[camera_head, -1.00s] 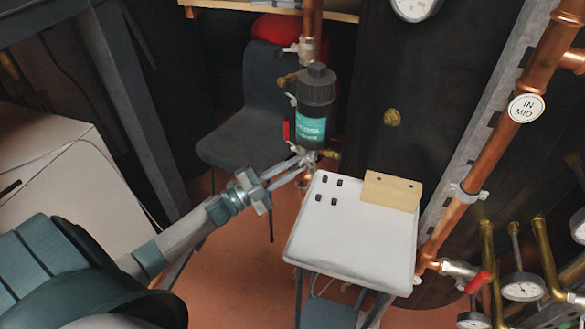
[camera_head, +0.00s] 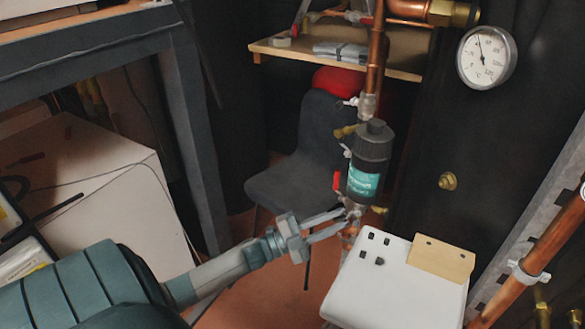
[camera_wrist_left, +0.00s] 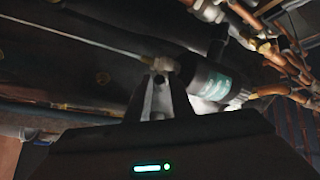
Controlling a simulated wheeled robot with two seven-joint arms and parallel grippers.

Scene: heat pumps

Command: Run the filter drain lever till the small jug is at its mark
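The dark cylindrical filter (camera_head: 369,160) with a teal label hangs upright on a copper pipe in the head view. It also shows at the right of centre in the wrist view (camera_wrist_left: 213,82). My left gripper (camera_head: 347,217) reaches its metal bottom fitting (camera_head: 353,208) from the left, its fingertips at or very near it. The drain lever cannot be made out apart from the fitting and fingers. In the dim wrist view the fingers (camera_wrist_left: 158,97) point at a small metal part; whether they grip it is unclear. I cannot make out the jug or its mark. My right gripper is not in view.
A white-topped stand (camera_head: 390,285) is just below and right of the filter. A dark chair (camera_head: 300,165) stands behind. A wooden shelf (camera_head: 275,50) and a gauge (camera_head: 486,57) are above. A copper pipe (camera_head: 545,245) runs at the right.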

